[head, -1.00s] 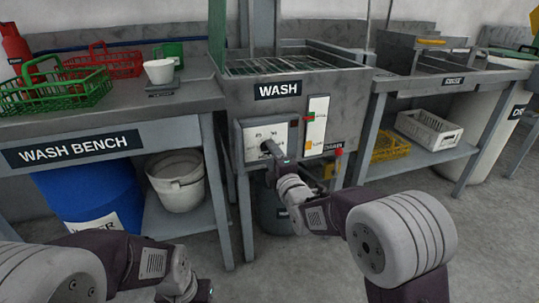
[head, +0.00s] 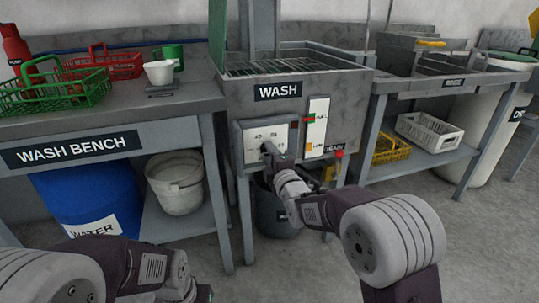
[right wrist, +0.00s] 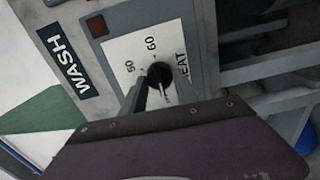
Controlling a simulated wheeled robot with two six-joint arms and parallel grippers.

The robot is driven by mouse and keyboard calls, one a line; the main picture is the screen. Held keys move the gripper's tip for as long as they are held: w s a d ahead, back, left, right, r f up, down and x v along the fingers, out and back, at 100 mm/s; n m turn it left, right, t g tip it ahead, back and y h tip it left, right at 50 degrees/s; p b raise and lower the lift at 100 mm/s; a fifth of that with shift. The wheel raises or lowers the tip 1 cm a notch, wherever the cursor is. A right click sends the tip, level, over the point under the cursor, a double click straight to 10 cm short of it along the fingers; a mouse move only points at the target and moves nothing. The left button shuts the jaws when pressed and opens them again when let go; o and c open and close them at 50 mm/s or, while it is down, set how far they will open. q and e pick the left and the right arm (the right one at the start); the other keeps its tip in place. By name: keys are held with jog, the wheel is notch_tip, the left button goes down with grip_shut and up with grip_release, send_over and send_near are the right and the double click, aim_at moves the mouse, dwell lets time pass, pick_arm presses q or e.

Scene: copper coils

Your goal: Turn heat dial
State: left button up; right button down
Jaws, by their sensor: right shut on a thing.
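The heat dial is a black round knob (right wrist: 159,74) on a white plate (right wrist: 142,50) marked 50, 60 and "HEAT" in the right wrist view. In the head view the plate (head: 262,134) sits on the front of the wash tank (head: 240,95), and the knob is hidden behind my gripper. My right gripper (head: 267,148) is at the plate, its fingers shut on the knob from both sides; it also shows in the right wrist view (right wrist: 160,84). My left arm is low at the left of the head view, with its fingertips not clearly visible.
A panel with red and yellow marks (head: 317,125) and a red-topped drain part (head: 339,154) are right of the dial. A dark bucket (head: 270,215) stands below. The wash bench (head: 110,125) is at left, a rinse bench (head: 455,85) at right.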

jog(key=shift+d+f+m+p, duration=0.1)
jog(key=shift+m+p, duration=0.45)
jog(key=shift+m, duration=8.3)
jog(key=shift+d+m+p, duration=0.1)
jog(key=shift+m+p, duration=0.45)
jog(key=shift+m, duration=8.3)
jog(key=c, duration=0.9)
grip_release()
jog(key=shift+c, duration=0.2)
